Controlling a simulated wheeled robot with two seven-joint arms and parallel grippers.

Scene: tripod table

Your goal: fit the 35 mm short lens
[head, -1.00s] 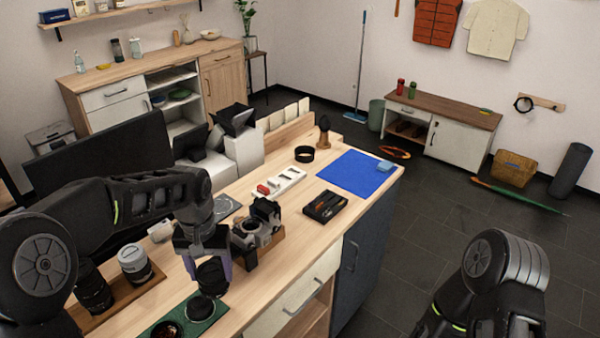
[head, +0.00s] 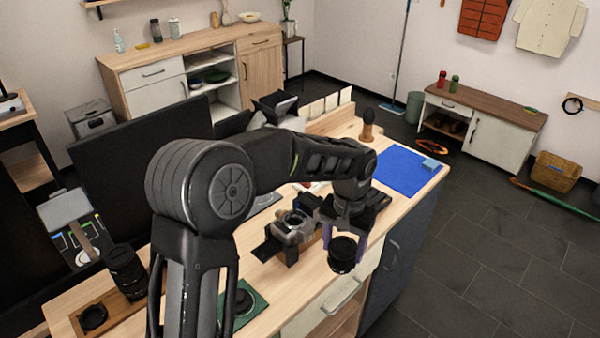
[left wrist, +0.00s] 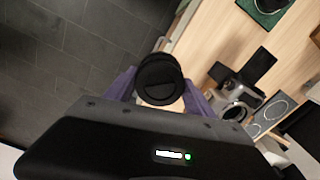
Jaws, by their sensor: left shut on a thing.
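My left gripper (head: 344,238) is shut on a short black lens (head: 342,255), held between its purple fingers near the table's front edge. In the left wrist view the lens (left wrist: 160,78) shows as a round black end over the dark floor. In the left wrist view the camera (left wrist: 235,98) is right of the lens, with a round opening. The lens's marking cannot be read. My right gripper is out of view.
A green mat (head: 258,304) with a black disc lies at the front left, partly behind my arm. A tall black lens (head: 125,271) stands on a wooden board at the left. A blue mat (head: 405,172) covers the far right end of the table.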

